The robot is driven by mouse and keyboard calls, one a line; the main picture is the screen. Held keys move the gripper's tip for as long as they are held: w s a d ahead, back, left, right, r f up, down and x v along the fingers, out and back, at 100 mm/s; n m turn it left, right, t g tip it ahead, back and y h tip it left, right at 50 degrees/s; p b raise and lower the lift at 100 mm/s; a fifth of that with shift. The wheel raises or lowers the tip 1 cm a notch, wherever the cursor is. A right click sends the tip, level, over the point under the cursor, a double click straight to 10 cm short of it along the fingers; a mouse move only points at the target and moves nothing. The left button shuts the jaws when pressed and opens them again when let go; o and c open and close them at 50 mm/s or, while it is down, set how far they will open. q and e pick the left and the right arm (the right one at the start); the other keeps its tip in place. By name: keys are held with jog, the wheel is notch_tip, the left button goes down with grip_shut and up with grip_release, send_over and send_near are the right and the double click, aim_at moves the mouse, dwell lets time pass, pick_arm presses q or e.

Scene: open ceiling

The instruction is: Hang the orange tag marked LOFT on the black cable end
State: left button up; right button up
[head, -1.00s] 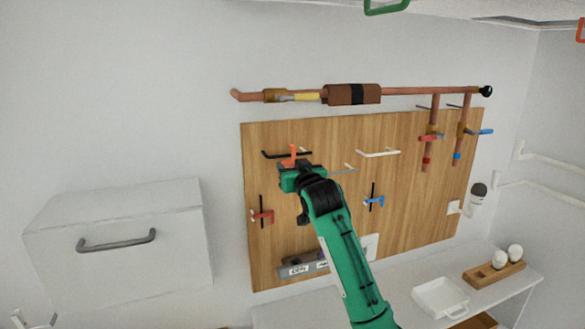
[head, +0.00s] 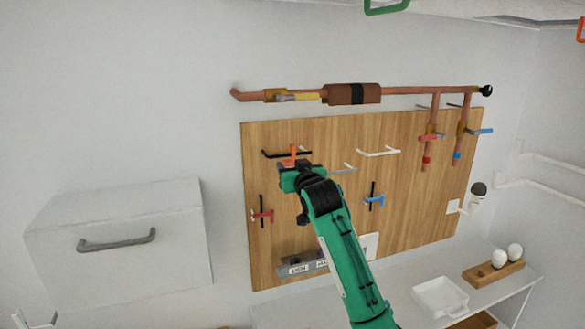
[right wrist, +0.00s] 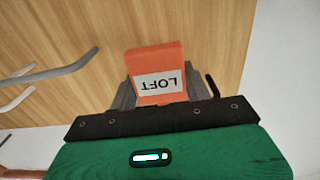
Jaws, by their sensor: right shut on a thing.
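The orange tag (right wrist: 156,72), its label LOFT upside down in the right wrist view, stands between the two fingers of my right gripper (right wrist: 158,95), which is shut on it. In the head view the tag (head: 294,154) is in front of the black cable end (head: 272,153), which sticks out of the wooden board. In the right wrist view a short piece of the black cable end (right wrist: 212,84) shows just right of the tag, partly behind a finger. I cannot tell whether tag and cable touch. My left gripper is not in view.
A grey cable end (head: 343,170) and a white one (head: 378,153) stick out of the wooden board (head: 400,205) to the right. A red tag (head: 262,215) and a blue tag (head: 374,202) hang lower. A copper pipe (head: 430,91) runs above; a white cabinet (head: 120,265) is at left.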

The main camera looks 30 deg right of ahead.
jog(key=shift+f+b, duration=0.3)
jog(key=shift+f, duration=0.4)
jog(key=o, duration=1)
jog(key=shift+o, duration=0.2)
jog(key=shift+s+a+f+b, duration=0.1)
jog(key=shift+s+b, duration=0.2)
jog(key=shift+s, duration=0.05)
jog(key=b+v, duration=0.5)
jog(key=v, duration=0.8)
